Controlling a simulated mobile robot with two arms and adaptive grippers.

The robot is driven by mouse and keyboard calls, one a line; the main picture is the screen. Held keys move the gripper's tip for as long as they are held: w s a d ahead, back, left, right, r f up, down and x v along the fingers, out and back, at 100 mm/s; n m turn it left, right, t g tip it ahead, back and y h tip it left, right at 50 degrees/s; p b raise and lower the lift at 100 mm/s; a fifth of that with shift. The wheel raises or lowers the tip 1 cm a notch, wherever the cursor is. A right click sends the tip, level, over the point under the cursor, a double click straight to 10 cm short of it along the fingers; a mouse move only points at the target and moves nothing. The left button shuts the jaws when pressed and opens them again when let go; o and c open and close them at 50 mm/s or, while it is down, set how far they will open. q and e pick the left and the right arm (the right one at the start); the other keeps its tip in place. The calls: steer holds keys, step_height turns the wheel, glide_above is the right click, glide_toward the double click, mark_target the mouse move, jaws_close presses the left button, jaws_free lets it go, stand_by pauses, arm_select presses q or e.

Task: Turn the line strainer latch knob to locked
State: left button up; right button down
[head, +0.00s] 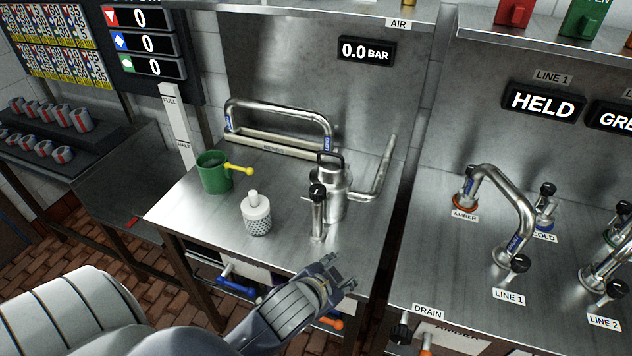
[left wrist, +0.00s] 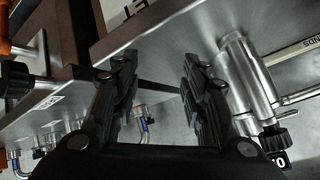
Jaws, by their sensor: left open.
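The line strainer is a steel canister (head: 333,193) with a black top handle, standing upright on the middle steel bench. A black knob (head: 318,191) sits on top of a slim steel post directly in front of it. In the left wrist view a steel cylinder (left wrist: 243,75) and a black knob (left wrist: 277,138) show at right, beyond one finger. My left gripper (head: 346,276) is open and empty near the bench's front edge, in front of the post and apart from it. It also shows in the left wrist view (left wrist: 160,90). My right gripper is not in view.
A white perforated basket (head: 256,215) and a green cup (head: 214,172) with a yellow handle stand left of the strainer. A bent steel pipe (head: 375,180) rises at its right. Blue (head: 236,287) and orange handles hang under the bench edge.

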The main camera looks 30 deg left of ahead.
arm_select(q)
steer(key=w+d+r+m+t+h, duration=0.1)
steer(key=w+d+r+m+t, duration=0.15)
steer(key=w+r, duration=0.4)
steer(key=w+d+r+m+t+h, duration=0.1)
steer(key=w+r+m+t, duration=0.3)
steer(key=r, duration=0.4)
steer(key=w+d+r+m+t+h, duration=0.35)
steer(key=d+r+m+h, duration=0.45)
steer(key=r, duration=0.5)
steer(key=s+d+r+m+g+h, duration=0.25)
steer(key=d+m+g+h, duration=0.35)
steer(key=m, duration=0.6)
steer(key=s+d+r+m+g+h, duration=0.1)
steer(key=s+d+m+g+h, duration=0.3)
steer(key=m+g, duration=0.6)
steer(key=m+g+y, duration=0.4)
steer(key=m+y, duration=0.6)
steer(key=y, duration=0.9)
glide_above(318, 188)
step_height(318, 188, down, 7)
step_height(318, 188, down, 11)
steer(key=p, duration=0.2)
steer(key=shift+r+p, duration=0.15)
steer(key=shift+p, duration=0.15)
